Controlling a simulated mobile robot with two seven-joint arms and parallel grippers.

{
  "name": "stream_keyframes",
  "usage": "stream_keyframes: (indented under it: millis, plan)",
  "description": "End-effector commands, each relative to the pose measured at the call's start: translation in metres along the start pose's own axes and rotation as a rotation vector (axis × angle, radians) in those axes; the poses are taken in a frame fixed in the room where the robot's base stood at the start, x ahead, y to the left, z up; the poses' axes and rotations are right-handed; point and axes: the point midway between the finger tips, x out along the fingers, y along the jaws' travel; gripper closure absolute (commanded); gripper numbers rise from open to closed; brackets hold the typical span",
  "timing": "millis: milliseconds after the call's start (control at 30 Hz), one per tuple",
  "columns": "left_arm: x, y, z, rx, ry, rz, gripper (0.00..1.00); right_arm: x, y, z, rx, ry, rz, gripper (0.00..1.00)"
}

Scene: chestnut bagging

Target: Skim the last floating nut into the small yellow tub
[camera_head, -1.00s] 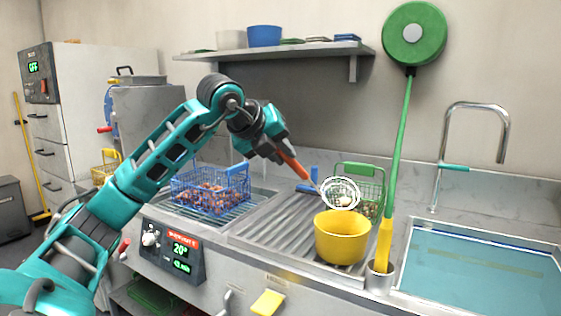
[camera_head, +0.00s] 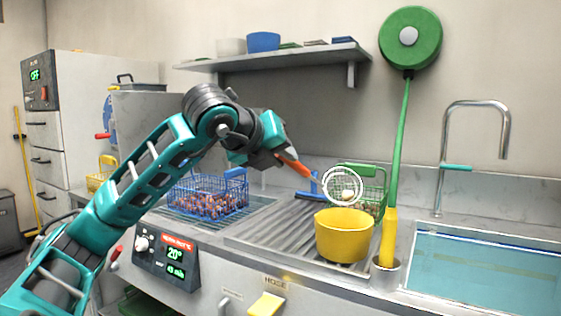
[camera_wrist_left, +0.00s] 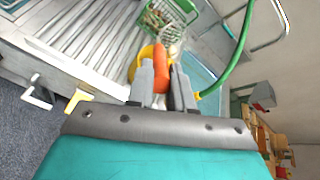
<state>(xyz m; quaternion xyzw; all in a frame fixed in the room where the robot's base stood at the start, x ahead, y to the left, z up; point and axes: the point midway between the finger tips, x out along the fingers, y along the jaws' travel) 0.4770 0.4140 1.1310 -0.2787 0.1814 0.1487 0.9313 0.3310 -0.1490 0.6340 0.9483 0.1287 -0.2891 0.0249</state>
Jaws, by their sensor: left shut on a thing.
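My left gripper (camera_head: 280,152) is shut on the orange handle (camera_head: 296,166) of a skimmer. Its round pale mesh head (camera_head: 331,191) is above the back rim of the small yellow tub (camera_head: 343,236), which stands on the ribbed drainboard. A pale nut (camera_head: 347,194) shows against the lower part of the mesh; whether it touches the tub I cannot tell. The tub's inside is mostly hidden. In the left wrist view the fingers (camera_wrist_left: 162,85) clasp the orange handle (camera_wrist_left: 160,72), with the tub (camera_wrist_left: 146,56) partly behind. My right gripper is not in view.
A green basket (camera_head: 373,187) stands behind the tub. A blue basket of nuts (camera_head: 208,195) is left. The drainboard's left part is free.

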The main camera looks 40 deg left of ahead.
Motion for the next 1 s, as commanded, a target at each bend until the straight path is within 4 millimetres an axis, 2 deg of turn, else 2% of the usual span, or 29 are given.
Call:
stream_keyframes:
  millis: [400, 667, 1000]
  plan:
    - [-0.003, 0.005, -0.028, 0.070, -0.114, -0.032, 1.00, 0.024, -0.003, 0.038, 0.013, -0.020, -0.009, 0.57]
    - [-0.008, 0.007, -0.045, 0.124, -0.200, -0.054, 1.00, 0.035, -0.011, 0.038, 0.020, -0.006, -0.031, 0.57]
    - [-0.013, 0.006, -0.055, 0.170, -0.273, -0.070, 1.00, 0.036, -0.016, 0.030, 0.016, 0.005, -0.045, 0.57]
